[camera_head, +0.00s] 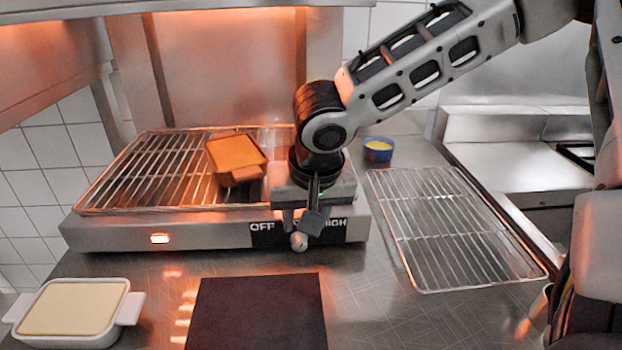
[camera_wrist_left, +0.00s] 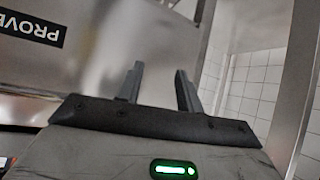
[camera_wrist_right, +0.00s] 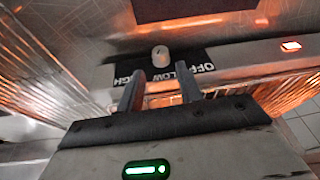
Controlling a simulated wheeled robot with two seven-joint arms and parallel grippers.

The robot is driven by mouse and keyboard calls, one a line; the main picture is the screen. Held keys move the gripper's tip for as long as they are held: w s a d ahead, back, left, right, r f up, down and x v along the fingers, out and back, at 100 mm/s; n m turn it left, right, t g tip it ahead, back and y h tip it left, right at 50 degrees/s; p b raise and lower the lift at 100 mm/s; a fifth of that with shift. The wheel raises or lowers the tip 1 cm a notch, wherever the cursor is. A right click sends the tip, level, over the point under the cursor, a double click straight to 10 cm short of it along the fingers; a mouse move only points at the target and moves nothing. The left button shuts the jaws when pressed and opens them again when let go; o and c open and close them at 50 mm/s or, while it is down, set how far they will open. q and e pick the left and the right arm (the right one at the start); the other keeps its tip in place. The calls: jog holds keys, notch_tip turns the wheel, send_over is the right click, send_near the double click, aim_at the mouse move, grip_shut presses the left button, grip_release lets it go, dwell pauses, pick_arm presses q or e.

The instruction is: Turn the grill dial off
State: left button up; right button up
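The grill (camera_head: 215,228) stands on the steel counter with a black label strip (camera_head: 262,228) reading OFF, LOW and HIGH. Its small whitish round dial (camera_head: 299,242) sits on the front panel; in the right wrist view the dial (camera_wrist_right: 160,56) lies just beyond my fingertips, by the LOW wording. Its exact setting is hard to read. A red-orange indicator light (camera_head: 159,238) on the panel is lit. My right gripper (camera_wrist_right: 160,69) is open, pointing down at the dial, its fingers not closed on it. My left gripper (camera_wrist_left: 158,68) is open and empty, outside the head view.
A dish with a browned top (camera_head: 237,152) sits on the grill rack. A white dish (camera_head: 75,308) and a dark board (camera_head: 257,310) lie in front. A wire rack (camera_head: 450,225) and a blue bowl (camera_head: 378,150) are to the right. A glowing hood (camera_head: 130,8) hangs above.

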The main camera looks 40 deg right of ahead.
jog(key=p+v, duration=0.1)
jog(key=v, duration=0.8)
jog(key=shift+s, duration=0.1)
